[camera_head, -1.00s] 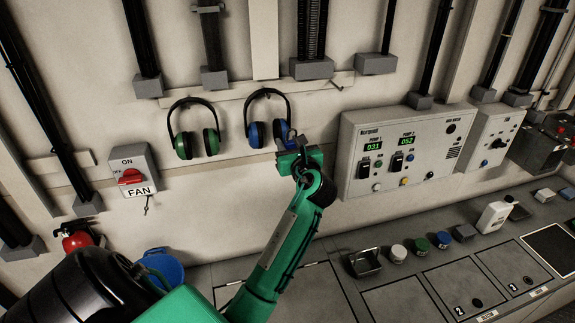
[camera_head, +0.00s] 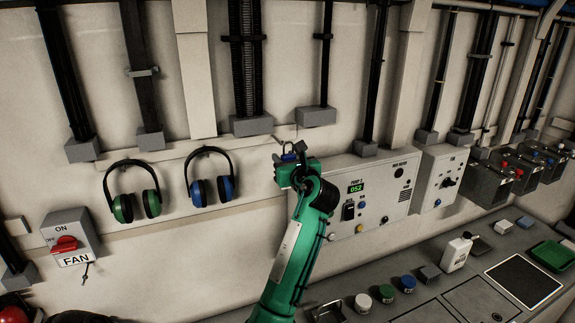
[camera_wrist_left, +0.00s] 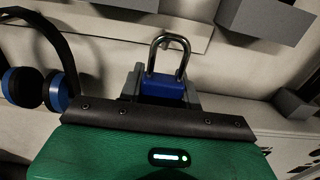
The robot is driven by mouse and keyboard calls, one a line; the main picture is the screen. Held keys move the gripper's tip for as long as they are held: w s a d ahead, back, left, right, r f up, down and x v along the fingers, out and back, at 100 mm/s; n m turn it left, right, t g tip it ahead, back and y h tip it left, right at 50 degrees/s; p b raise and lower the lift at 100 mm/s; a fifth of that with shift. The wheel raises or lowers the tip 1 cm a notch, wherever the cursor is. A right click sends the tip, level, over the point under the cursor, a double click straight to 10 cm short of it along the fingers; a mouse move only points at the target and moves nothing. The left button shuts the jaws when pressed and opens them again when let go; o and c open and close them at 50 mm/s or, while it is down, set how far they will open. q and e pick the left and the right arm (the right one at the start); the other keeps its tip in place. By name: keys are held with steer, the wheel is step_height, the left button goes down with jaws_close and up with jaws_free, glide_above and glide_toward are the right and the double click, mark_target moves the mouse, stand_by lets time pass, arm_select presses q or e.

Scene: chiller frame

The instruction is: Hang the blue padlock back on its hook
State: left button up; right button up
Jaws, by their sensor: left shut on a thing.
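My left gripper (camera_head: 292,163) is shut on the blue padlock (camera_head: 288,157) in front of the wall, just left of the pump panel. In the left wrist view the padlock's blue body (camera_wrist_left: 163,90) sits between the jaws. A small dark hook-like piece (camera_head: 278,140) shows on the wall rail just above and left of the gripper in the head view. I cannot tell the gap between it and the shackle. My right gripper is not in view.
Blue ear defenders (camera_head: 210,190) and green ear defenders (camera_head: 132,205) hang on the wall to the left. The pump panel (camera_head: 375,200) stands out right behind my arm. Grey conduit boxes (camera_head: 252,126) sit above the rail. A fan switch (camera_head: 70,240) is at lower left.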

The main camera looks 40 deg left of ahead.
mark_target(271, 148)
arm_select(q)
steer(key=shift+w+a+f+b, duration=0.15)
steer(key=shift+w+a+b, duration=0.2)
steer(key=shift+a, duration=0.15)
steer(key=shift+f+b+x, duration=0.15)
steer(key=shift+b+x, duration=1)
steer(key=shift+x, duration=0.2)
steer(key=shift+f+b+x, duration=0.15)
steer(key=shift+b+x, duration=0.95)
steer(key=shift+x, duration=0.25)
steer(key=shift+a+r+p, duration=0.15)
steer(key=shift+a+p, duration=0.05)
steer(key=shift+p, duration=0.15)
steer(key=shift+w+a+f+p, duration=0.25)
steer(key=shift+a+f+p, duration=0.05)
steer(key=shift+a+p, duration=0.05)
steer(key=shift+a+f+p, duration=0.1)
steer(key=shift+p, duration=0.25)
steer(key=shift+f, duration=0.1)
